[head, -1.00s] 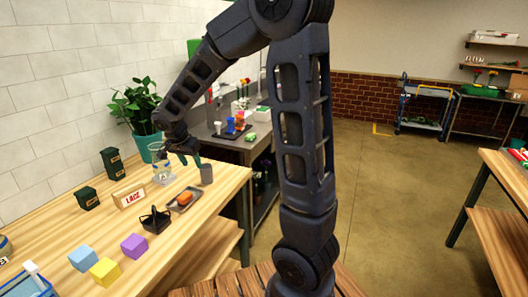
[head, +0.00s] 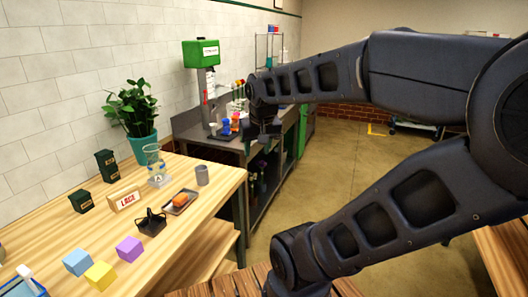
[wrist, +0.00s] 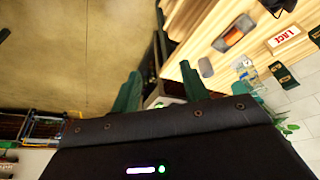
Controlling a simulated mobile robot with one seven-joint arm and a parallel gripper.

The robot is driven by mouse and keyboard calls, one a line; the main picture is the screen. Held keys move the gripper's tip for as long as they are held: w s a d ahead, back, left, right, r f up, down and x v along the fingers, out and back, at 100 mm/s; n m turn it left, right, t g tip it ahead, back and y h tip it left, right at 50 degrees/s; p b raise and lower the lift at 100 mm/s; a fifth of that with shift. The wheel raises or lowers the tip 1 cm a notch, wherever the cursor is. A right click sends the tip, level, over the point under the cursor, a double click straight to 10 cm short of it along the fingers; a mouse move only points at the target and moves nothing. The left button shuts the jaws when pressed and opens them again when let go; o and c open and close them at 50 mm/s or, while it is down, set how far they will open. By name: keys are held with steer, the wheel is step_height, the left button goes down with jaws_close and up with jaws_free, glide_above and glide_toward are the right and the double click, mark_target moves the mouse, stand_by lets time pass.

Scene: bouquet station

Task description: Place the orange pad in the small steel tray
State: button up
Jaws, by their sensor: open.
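The orange pad (head: 180,199) lies in the small steel tray (head: 169,209) on the wooden table. In the wrist view the orange pad (wrist: 233,38) and the tray (wrist: 246,20) also show at upper right, with the pad inside the rim. My gripper (head: 265,134) is up and to the right of the tray, clear of the wooden table, near the dark metal bench. In the wrist view my gripper (wrist: 160,72) has its two green fingers apart with nothing held between them. It touches neither pad nor tray.
A grey cup (head: 202,175), a glass vessel (head: 155,166), a black basket (head: 151,222) and a LACE sign (head: 125,200) stand around the tray. A purple block (head: 130,249) lies nearer. A potted plant (head: 141,118) stands at the back. Open floor (head: 345,185) lies to the right.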

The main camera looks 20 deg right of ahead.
steer(key=s, duration=0.1)
steer(key=s+d+n, duration=0.1)
steer(key=s, duration=0.1)
